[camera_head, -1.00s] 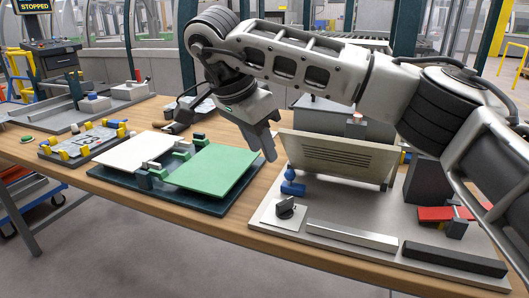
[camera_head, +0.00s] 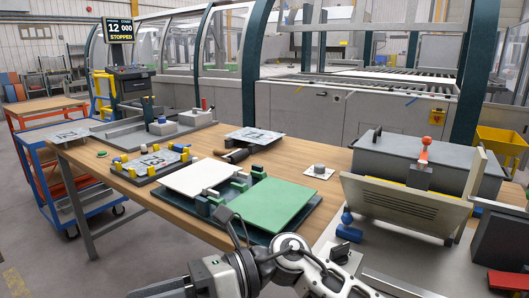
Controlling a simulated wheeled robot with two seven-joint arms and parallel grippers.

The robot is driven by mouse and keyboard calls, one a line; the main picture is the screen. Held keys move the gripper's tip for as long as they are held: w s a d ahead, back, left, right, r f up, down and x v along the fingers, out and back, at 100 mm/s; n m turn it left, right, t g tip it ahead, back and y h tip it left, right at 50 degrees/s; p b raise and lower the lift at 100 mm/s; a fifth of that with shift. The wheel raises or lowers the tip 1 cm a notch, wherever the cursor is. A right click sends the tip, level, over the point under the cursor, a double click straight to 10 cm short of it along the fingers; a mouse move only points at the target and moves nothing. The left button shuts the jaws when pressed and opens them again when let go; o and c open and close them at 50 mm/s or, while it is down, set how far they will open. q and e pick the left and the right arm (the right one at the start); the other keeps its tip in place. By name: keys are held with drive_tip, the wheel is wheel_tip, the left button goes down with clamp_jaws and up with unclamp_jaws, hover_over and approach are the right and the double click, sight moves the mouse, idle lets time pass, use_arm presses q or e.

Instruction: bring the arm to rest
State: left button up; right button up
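My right arm is folded low at the bottom centre of the head view, in front of the table's near edge. Its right gripper (camera_head: 150,292) points left at the bottom edge, with its grey body and a pale finger partly showing. The frame cuts it off, so I cannot tell whether it is open or shut. No object shows in it. My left gripper is not in view.
The wooden table (camera_head: 200,222) holds a dark fixture with a white panel (camera_head: 203,177) and a green panel (camera_head: 268,204). A grey lidded box (camera_head: 425,160) and a slotted plate (camera_head: 400,205) stand right. A blue cart (camera_head: 60,175) stands left.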

drive_tip(key=w+d+m+t+y, duration=0.3)
drive_tip(key=m+t, duration=0.6)
drive_tip(key=m, duration=0.2)
drive_tip(key=w+d+m+t+y, duration=0.35)
drive_tip(key=m+t, duration=0.45)
drive_tip(key=m, duration=0.3)
drive_tip(key=w+d+f+m+t+h, duration=0.2)
drive_tip(key=d+f+m+t+h, duration=0.7)
drive_tip(key=m, duration=0.5)
drive_tip(key=s+d+f+m+g+h, duration=0.4)
drive_tip(key=s+d+f+m+h, duration=0.1)
drive_tip(key=f, duration=0.4)
drive_tip(key=s+d+f+m+g+h+p, duration=0.1)
drive_tip(key=s+d+f+m+g+h, duration=0.2)
drive_tip(key=s+d+f+m+h, duration=0.2)
wheel_tip(320, 180, down, 4)
drive_tip(key=s+d+m, duration=0.2)
drive_tip(key=m, duration=0.2)
drive_tip(key=shift+s+d+g, duration=0.15)
drive_tip(key=shift+s+g, duration=0.25)
drive_tip(key=shift+h, duration=0.25)
